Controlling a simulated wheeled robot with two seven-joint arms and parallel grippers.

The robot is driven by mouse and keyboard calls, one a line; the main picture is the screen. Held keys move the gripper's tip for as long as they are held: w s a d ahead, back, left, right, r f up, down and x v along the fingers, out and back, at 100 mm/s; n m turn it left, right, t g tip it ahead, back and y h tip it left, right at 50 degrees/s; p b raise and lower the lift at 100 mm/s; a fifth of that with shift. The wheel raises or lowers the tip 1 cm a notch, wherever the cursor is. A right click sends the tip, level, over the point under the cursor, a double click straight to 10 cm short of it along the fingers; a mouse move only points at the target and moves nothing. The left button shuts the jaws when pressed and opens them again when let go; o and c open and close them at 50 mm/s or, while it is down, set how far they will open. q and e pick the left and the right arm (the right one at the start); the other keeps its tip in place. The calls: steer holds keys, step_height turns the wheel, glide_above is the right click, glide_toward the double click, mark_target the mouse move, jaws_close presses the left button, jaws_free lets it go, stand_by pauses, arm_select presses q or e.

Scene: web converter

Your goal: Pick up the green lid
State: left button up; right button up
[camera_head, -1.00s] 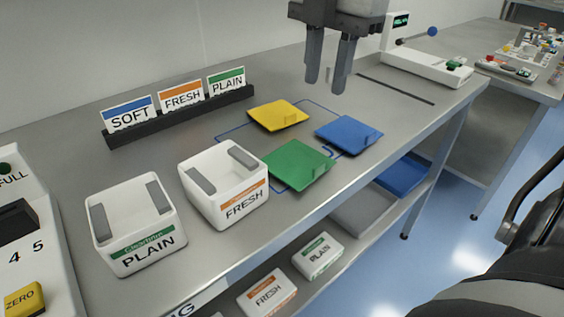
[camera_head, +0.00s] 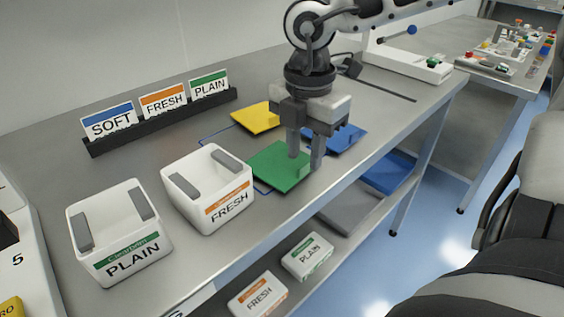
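The green lid (camera_head: 274,172) is a flat square plate lying on the metal bench, right of the white FRESH box. My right gripper (camera_head: 305,161) is above its right-hand part, with its two fingers pointing down and a gap between them. It is open; the fingertips are close to the lid, but I cannot tell whether they touch it. The gripper hides part of the lid's right side. A yellow lid (camera_head: 254,116) lies behind it, and a blue lid (camera_head: 348,137) is partly hidden behind the gripper. My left gripper is not in view.
White open boxes labelled PLAIN (camera_head: 125,255) and FRESH (camera_head: 225,208) stand left of the lids. A black rack (camera_head: 160,126) holds SOFT, FRESH and PLAIN cards at the back. A white device (camera_head: 405,62) stands at the far right. The bench's front edge runs close by the green lid.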

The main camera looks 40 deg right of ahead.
step_height(320, 180, down, 2)
steer(key=shift+f, duration=0.2)
jaws_close()
steer(key=shift+r, duration=0.1)
